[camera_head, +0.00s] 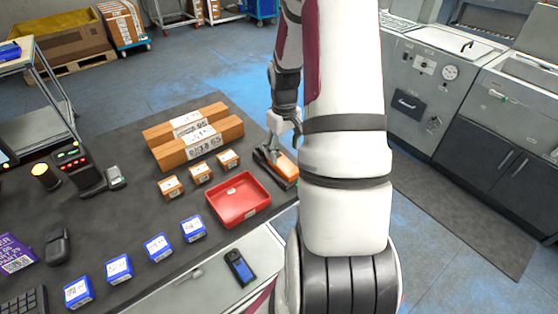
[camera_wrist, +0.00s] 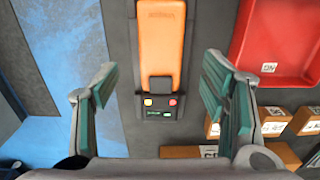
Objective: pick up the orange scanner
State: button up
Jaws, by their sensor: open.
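The orange scanner (camera_head: 283,165) lies in a dark cradle at the right edge of the dark table, partly hidden behind my arm in the head view. In the wrist view the orange scanner (camera_wrist: 161,40) lies lengthwise, with a dark panel with small buttons and a green display (camera_wrist: 160,108) at its lower end. My gripper (camera_head: 284,128) is above the scanner's far end. In the wrist view my gripper (camera_wrist: 158,85) is open, one finger on each side of the scanner, both apart from it and nothing between them held.
A red tray (camera_head: 240,199) stands left of the scanner. Long brown boxes (camera_head: 192,135) and small orange boxes (camera_head: 200,174) lie further left. Several blue boxes (camera_head: 158,247) line the front. A black handheld device (camera_head: 239,267) lies near the front edge. The floor is right of the table.

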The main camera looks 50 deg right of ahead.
aim_at(283, 162)
jog(key=shift+f+p, duration=0.45)
jog(key=shift+f, duration=2.35)
jog(key=shift+c, duration=0.3)
jog(key=c, duration=1.4)
